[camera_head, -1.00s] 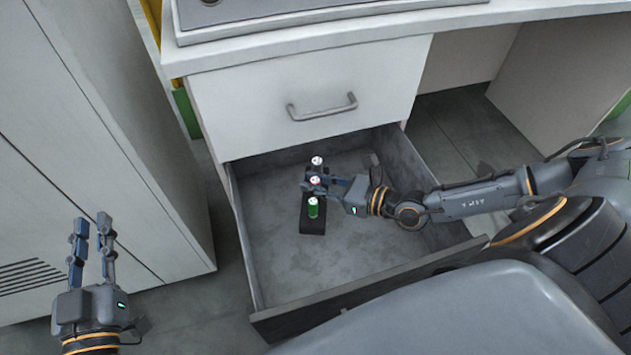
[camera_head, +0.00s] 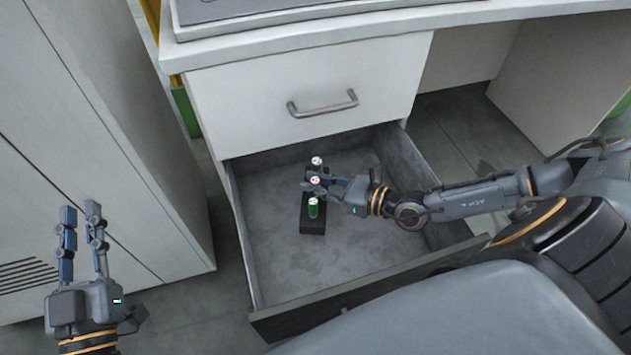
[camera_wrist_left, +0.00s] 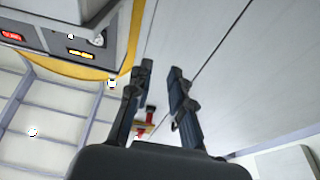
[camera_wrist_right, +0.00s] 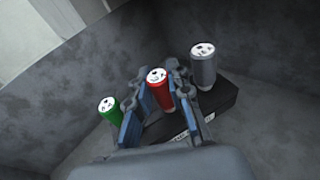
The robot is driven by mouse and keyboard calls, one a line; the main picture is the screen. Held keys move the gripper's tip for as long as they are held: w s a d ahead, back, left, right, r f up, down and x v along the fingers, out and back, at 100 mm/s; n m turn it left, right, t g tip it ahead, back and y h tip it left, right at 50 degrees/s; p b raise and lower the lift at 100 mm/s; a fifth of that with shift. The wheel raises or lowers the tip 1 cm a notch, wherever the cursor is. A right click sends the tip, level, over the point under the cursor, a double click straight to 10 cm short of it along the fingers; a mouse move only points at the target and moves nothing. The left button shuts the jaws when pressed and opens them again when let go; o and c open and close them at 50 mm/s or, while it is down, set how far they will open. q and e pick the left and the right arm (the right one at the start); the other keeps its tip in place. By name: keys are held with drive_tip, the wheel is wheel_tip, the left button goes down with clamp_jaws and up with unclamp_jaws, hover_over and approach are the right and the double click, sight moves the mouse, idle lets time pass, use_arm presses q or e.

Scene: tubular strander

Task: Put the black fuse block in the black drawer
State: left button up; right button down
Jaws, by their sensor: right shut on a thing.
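My right gripper (camera_head: 322,183) is shut on the block's middle, around the red fuse. In the right wrist view the fingers stand on both sides of the red fuse (camera_wrist_right: 160,92), with the block (camera_wrist_right: 222,98) beneath. Whether the block touches the drawer floor I cannot tell. My left gripper (camera_head: 81,216) is open and empty, left of the drawer.
A closed upper drawer with a grey handle (camera_head: 322,106) is above the open one, under the white worktop (camera_head: 350,25). A tall grey cabinet (camera_head: 110,120) stands at the left. The drawer floor right of the block is clear.

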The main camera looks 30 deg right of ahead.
drive_tip(key=shift+f, duration=0.15)
drive_tip(key=c, duration=1.3)
unclamp_jaws()
use_arm(q)
drive_tip(key=shift+s+r+t+h, duration=0.15)
drive_tip(key=shift+r+t, duration=0.1)
drive_tip(key=shift+r, duration=0.25)
drive_tip(key=shift+s+r+t+h, duration=0.15)
drive_tip(key=shift+r+t, duration=0.1)
drive_tip(key=shift+r, duration=0.25)
use_arm(e)
drive_tip(key=shift+o, duration=0.2)
use_arm(q)
drive_tip(key=shift+w+f, duration=0.1)
use_arm(e)
drive_tip(key=shift+r+p, duration=0.7)
drive_tip(key=shift+r, duration=0.05)
use_arm(q)
wheel_tip(320, 180, down, 10)
drive_tip(key=a+g+y, duration=0.1)
drive_tip(key=g+y, duration=0.1)
drive_tip(key=g, duration=0.4)
drive_tip(key=shift+w+a+r, duration=0.15)
drive_tip(key=shift+r, duration=0.1)
use_arm(e)
drive_tip(key=v, duration=0.7)
drive_tip(key=shift+s+f, duration=0.2)
